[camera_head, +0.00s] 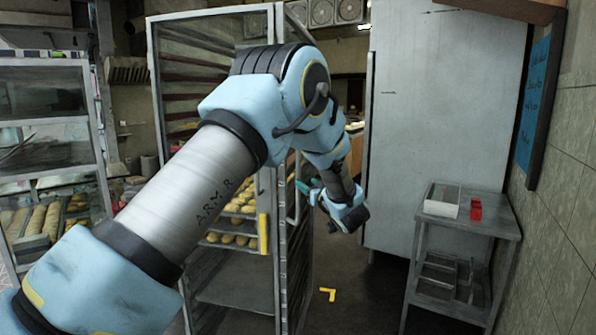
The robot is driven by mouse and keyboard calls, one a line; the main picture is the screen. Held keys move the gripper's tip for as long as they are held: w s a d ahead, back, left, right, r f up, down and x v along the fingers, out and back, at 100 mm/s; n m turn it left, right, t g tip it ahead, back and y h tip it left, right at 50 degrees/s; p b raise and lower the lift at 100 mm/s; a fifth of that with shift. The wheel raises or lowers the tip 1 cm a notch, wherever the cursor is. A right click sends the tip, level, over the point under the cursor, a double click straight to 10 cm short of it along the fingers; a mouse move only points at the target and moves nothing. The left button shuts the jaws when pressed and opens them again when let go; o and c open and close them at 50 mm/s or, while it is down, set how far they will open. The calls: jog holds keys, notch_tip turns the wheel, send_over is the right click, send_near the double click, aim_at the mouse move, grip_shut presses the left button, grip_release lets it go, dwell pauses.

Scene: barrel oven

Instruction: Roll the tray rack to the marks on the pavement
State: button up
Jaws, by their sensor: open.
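The tray rack (277,110) is a tall metal frame left of centre with several shelves. Trays of bread rolls (238,240) sit on its lower middle shelves. A yellow strip (262,233) is on its upright. My arm crosses in front of the rack and hides much of it. My gripper (306,189) is open beside the rack's right side, its tips pointing left towards an upright; I cannot tell whether they touch it. A yellow corner mark (327,294) lies on the dark floor right of the rack. No other mark shows.
A metal side table (495,222) with a white tray (441,200) and a red item (476,209) stands at right by the tiled wall. A large grey panel (440,120) stands behind. Another bread rack (45,170) is at left.

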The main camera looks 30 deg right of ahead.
aim_at(299, 177)
jog(key=w+p, duration=0.1)
jog(key=w, duration=0.2)
jog(key=w+p, duration=0.1)
jog(key=w, duration=0.1)
jog(key=w+d+p, duration=0.1)
jog(key=w, duration=0.2)
jog(key=shift+w, duration=0.3)
jog(key=shift+c, duration=0.3)
grip_shut()
jog(key=shift+d, duration=0.1)
dwell(0.6)
